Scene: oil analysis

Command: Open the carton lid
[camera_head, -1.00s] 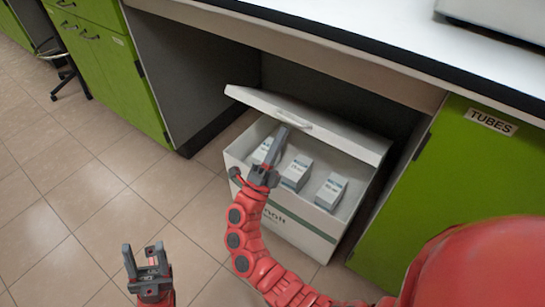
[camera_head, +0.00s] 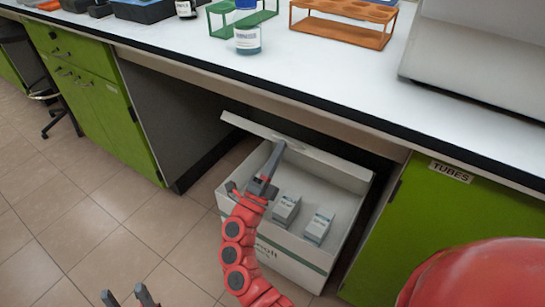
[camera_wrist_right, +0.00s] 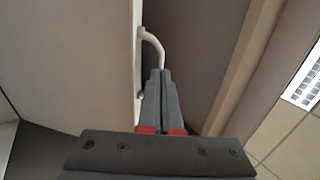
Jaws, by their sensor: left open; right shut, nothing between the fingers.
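The white carton (camera_head: 268,240) stands on the floor under the bench. Its lid (camera_head: 335,170) is raised at the back, tilted up, with the inside of the carton showing. My right gripper (camera_head: 277,147) is shut and empty, reaching over the carton with its tips at the lid near the handle. In the right wrist view the shut fingers (camera_wrist_right: 161,75) are beside the white lid panel (camera_wrist_right: 75,60), close to its pale handle (camera_wrist_right: 152,42); I cannot tell if they touch. My left gripper (camera_head: 130,297) is open and empty, low over the floor.
Two small white boxes (camera_head: 286,209) (camera_head: 319,226) show inside the carton. The bench top (camera_head: 300,65) overhangs it, with a bottle (camera_head: 247,36) and an orange rack (camera_head: 343,22) on top. Green cabinets (camera_head: 440,230) flank the recess.

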